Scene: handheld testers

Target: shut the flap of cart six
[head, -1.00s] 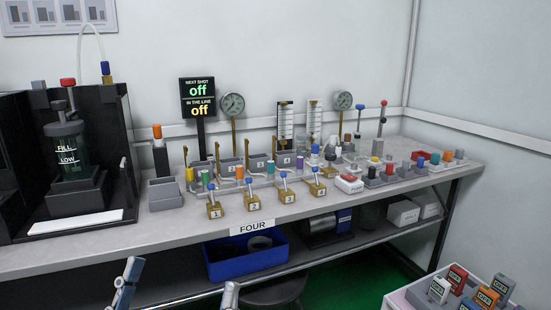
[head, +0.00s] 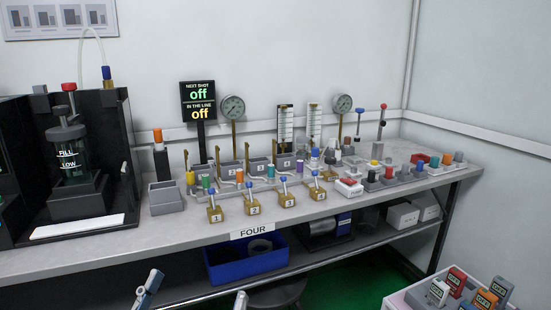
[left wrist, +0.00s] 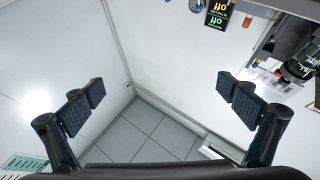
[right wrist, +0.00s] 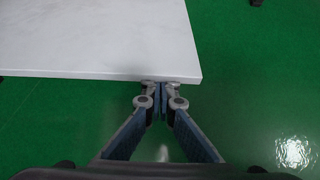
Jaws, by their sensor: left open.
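Neither cart six nor its flap can be made out in these views; the only number word readable is FOUR on the bench label (head: 251,232). My left gripper (head: 195,294) is low in the head view, its two fingertips wide apart with nothing between them. It also shows open and empty in the left wrist view (left wrist: 160,105), facing a wall corner and floor tiles. My right gripper (right wrist: 161,90) shows only in the right wrist view, its fingertips together beside the edge of a white panel (right wrist: 100,40). Whether they touch the panel is unclear.
A grey bench (head: 120,258) carries brass valves, gauges and a dark apparatus on the left. A blue bin (head: 243,267) is on its lower shelf. A pale tray (head: 400,298) with several handheld testers (head: 437,291) stands at lower right. Green floor lies between.

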